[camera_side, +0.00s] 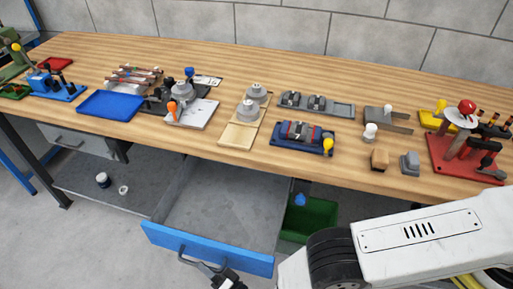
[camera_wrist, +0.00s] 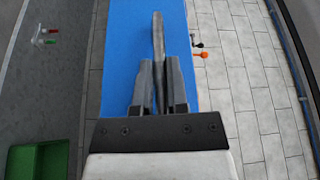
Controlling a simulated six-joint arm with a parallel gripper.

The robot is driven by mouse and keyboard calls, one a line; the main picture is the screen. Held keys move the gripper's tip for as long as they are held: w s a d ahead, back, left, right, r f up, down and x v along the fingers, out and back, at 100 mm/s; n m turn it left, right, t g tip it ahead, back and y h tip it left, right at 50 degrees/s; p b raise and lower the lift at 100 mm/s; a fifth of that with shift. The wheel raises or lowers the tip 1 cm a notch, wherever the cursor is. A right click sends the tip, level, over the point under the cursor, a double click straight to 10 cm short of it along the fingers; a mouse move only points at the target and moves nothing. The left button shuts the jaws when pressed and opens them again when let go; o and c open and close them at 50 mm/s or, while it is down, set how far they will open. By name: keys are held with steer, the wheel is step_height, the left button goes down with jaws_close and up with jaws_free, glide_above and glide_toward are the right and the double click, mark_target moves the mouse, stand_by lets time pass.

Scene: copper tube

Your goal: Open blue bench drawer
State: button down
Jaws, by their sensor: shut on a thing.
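The blue-fronted bench drawer (camera_side: 208,250) is pulled well out from under the bench, and its grey inside looks empty. Its dark handle (camera_side: 190,259) sits on the blue front. My gripper (camera_side: 218,274) is at the right part of the handle, partly cut off by the lower picture edge. In the wrist view the two grey fingers (camera_wrist: 158,88) are shut on the handle bar (camera_wrist: 158,35), with the blue front (camera_wrist: 125,45) behind. The exact contact is hidden between the fingers.
The wooden bench top (camera_side: 330,185) above carries several fixtures, including a blue tray (camera_side: 110,103) and a red stand (camera_side: 465,160). A green bin (camera_side: 310,217) stands just right of the drawer. A second, grey drawer (camera_side: 75,140) is at the left.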

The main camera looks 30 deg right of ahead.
steer(key=c, duration=0.6)
jaws_free()
steer(key=shift+c, duration=0.2)
